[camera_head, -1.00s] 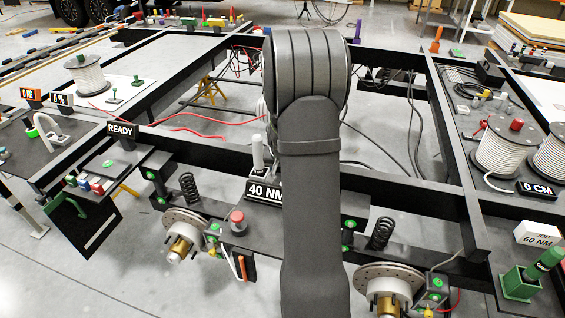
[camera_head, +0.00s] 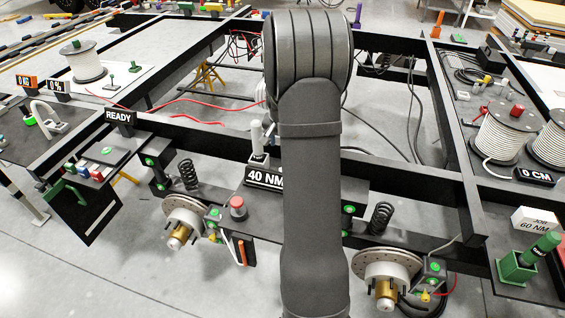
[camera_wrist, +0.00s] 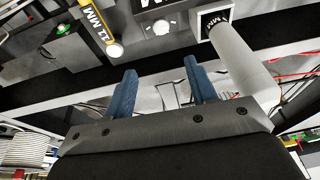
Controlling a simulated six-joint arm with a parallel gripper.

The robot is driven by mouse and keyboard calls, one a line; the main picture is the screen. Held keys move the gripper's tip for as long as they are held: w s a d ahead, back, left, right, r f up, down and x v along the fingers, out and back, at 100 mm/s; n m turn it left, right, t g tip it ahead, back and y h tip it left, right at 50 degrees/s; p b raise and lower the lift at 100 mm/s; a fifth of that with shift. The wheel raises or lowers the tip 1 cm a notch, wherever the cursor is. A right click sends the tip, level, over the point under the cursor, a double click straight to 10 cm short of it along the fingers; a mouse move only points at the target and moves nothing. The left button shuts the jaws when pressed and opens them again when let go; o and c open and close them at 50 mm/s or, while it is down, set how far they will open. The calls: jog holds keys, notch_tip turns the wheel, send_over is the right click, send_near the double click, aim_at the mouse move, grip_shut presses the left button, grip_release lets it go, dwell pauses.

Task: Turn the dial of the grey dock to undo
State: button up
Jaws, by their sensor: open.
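My gripper (camera_wrist: 160,92) shows in the wrist view with two blue fingers spread apart and nothing between them. A pale grey cylinder (camera_wrist: 243,62) rises from a small square grey dock (camera_wrist: 203,27) at the right of the fingers. A pale round knob (camera_wrist: 161,27), possibly the dial, lies beyond the fingertips, apart from them. My arm hides my gripper in that view.
Black chassis beams (camera_head: 410,193) cross the head view. A red knob (camera_head: 237,203) and brake discs (camera_head: 386,268) are nearby. A green dock (camera_head: 516,268) with a green handle stands at right.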

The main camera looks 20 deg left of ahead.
jog(key=w+f+m+g, duration=0.1)
jog(key=f, duration=0.4)
jog(key=w+f+m+g, duration=0.1)
jog(key=f, duration=0.5)
jog(key=w+a+f+m+g, duration=0.1)
jog(key=f, duration=0.4)
jog(key=shift+w+f+m, duration=0.3)
jog(key=shift+w+m, duration=0.05)
jog(key=shift+m, duration=0.05)
jog(key=c, duration=1)
